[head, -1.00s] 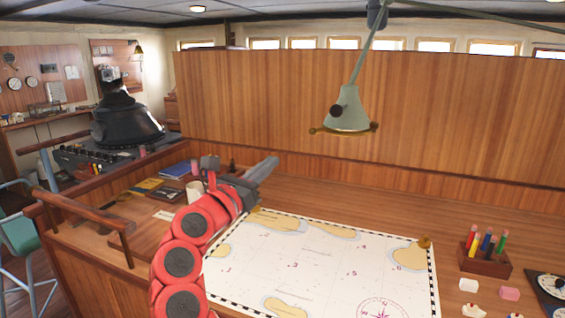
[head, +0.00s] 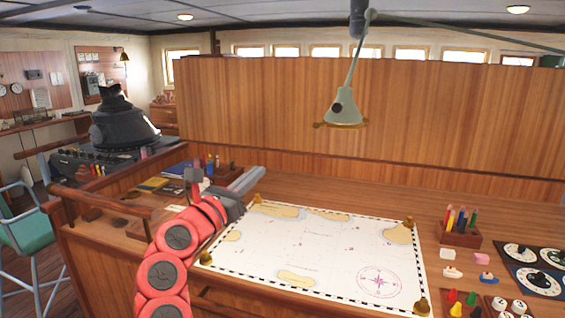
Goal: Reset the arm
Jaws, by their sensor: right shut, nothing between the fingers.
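My right gripper (head: 250,181) is at the end of a red and grey arm that rises from the bottom of the head view. Its grey fingers are together and empty, held above the back left part of the chart table. They point to the back right, over the far left corner of a white sea chart (head: 330,245). The arm hides part of the chart's left side and the table edge. My left gripper is not in view.
Brass weights (head: 422,306) stand on the chart's corners. A pencil block (head: 460,234), erasers, small boats and a dial panel (head: 540,268) are at right. A lamp (head: 344,108) hangs above. A wooden rail (head: 100,200) and green stool (head: 28,222) are at left.

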